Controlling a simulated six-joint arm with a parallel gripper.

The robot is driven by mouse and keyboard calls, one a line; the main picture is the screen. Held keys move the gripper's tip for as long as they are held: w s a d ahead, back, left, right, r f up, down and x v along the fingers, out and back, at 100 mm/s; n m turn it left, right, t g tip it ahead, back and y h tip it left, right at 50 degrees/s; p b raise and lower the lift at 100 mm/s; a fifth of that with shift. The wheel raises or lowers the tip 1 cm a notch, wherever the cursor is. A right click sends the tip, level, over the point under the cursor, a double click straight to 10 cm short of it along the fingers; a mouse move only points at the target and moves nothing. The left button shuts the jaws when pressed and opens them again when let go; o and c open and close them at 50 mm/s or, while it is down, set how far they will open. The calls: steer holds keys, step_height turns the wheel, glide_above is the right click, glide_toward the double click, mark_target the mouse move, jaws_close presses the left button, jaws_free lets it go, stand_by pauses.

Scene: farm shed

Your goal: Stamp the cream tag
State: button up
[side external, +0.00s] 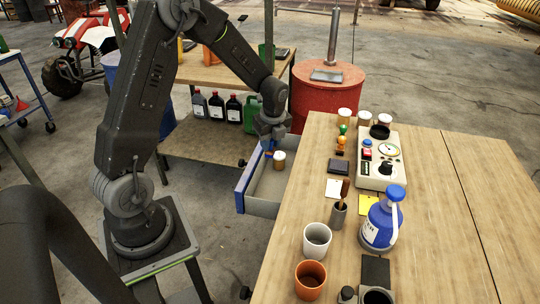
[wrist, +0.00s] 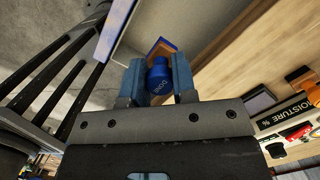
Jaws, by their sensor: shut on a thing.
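My gripper (side external: 270,143) hangs over the open drawer at the table's left side. In the wrist view its fingers (wrist: 157,82) are shut on a blue stamp (wrist: 160,74) marked "DONE". An orange-brown block with a blue edge shows just beyond the blue part; it appears to be the stamp's base. The cream tag (side external: 333,189) lies flat on the table, apart from my gripper. A dark ink pad (side external: 338,167) lies just behind it. A yellow tag (side external: 368,204) lies to its right. The stamp's face is hidden.
Green and orange stamps (side external: 341,140) stand beside the moisture meter (side external: 375,175). A tool holder (side external: 338,215), a blue jug (side external: 381,222) and white and copper cups (side external: 317,240) stand nearer. The table's right side is clear.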

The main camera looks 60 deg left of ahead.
step_height(320, 180, up, 10)
steer(key=shift+r, duration=0.25)
steer(key=w+d, duration=0.6)
steer(key=d, duration=0.3)
glide_above(334, 187)
steer(key=shift+d+f, duration=0.15)
steer(key=shift+f, duration=2.7)
steer(key=shift+d+f, duration=0.15)
steer(key=shift+f, duration=2.65)
steer(key=shift+f, duration=0.55)
step_height(334, 187, up, 7)
